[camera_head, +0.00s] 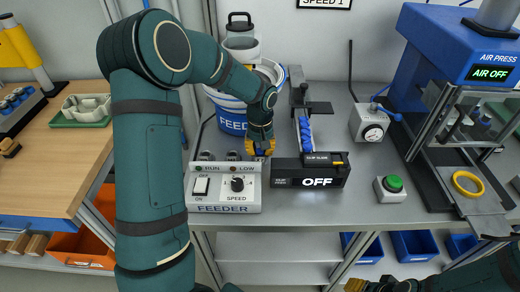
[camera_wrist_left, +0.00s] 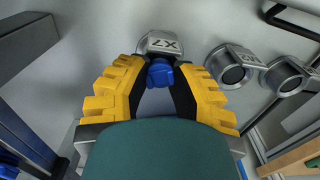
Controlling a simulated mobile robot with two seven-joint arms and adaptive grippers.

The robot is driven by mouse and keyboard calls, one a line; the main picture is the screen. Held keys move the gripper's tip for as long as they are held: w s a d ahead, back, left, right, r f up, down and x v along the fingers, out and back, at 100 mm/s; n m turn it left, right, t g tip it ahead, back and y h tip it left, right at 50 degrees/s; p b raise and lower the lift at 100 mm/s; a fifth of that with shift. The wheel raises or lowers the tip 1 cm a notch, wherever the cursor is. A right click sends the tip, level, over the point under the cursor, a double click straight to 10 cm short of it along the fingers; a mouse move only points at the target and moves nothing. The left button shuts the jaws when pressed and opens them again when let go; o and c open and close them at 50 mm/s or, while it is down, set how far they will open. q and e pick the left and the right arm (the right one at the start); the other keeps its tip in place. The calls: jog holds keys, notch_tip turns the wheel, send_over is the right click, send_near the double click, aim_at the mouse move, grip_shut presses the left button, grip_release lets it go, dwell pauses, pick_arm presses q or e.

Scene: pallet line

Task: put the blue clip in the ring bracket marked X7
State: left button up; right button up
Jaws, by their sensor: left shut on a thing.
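My left gripper (camera_head: 262,149) is behind the feeder panel and points down. In the left wrist view my left gripper (camera_wrist_left: 159,82) is shut on the blue clip (camera_wrist_left: 160,73). The ring bracket marked X7 (camera_wrist_left: 160,43), its label upside down there, is right beyond the clip. The clip and fingers cover its opening, so I cannot tell whether the clip is inside the ring or only in front of it. My right gripper (camera_head: 355,286) shows only as yellow fingertips at the bottom edge of the head view; its opening is unclear.
Two other ring brackets, a nearer one (camera_wrist_left: 232,72) and a farther one (camera_wrist_left: 286,77), stand beside X7. The feeder panel (camera_head: 225,208) and clip slide box (camera_head: 311,172) are in front. A feeder bucket (camera_head: 232,122) is behind. The press (camera_head: 460,45) is at right.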

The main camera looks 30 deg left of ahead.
pick_arm(q)
jog(key=shift+f, duration=0.15)
jog(key=o, duration=0.8)
jog(key=shift+r, duration=0.45)
notch_tip(320, 180, up, 11)
jog(key=p, duration=0.2)
jog(key=shift+r+p, duration=0.2)
jog(key=shift+p, duration=0.15)
jog(key=shift+r, duration=0.1)
